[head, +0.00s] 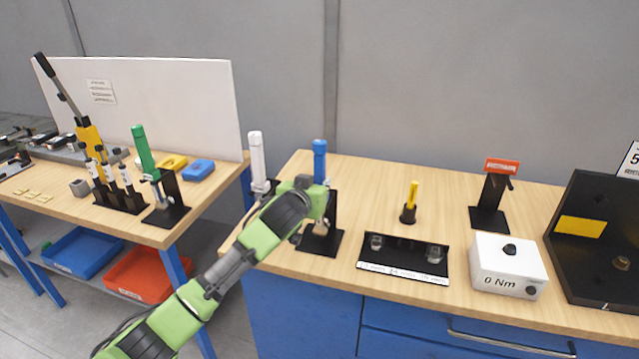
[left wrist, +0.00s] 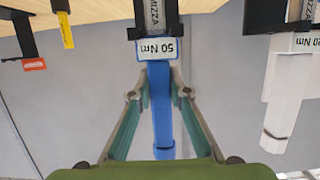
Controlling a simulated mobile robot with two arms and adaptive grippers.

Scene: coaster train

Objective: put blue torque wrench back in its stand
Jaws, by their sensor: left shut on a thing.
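The blue torque wrench (head: 320,160) stands upright at the left part of the right bench, above its black stand (head: 321,243). My left gripper (head: 318,196) reaches it from the front left and is shut on its blue handle, just under the 50 Nm label in the inverted left wrist view. That view shows the blue handle (left wrist: 162,115) between the two fingers (left wrist: 158,92), with the grey shaft and a dark stand part at the top. My gripper hides the wrench's lower part in the head view, so I cannot tell how it sits in the stand. My right gripper is not in view.
A white 20 Nm wrench (head: 255,155) stands close left. A yellow-handled tool (head: 411,200), a black tray (head: 405,262), a red-topped stand (head: 490,205) and a white 0 Nm box (head: 507,262) stand to the right. A green wrench (head: 143,150) is on the left bench.

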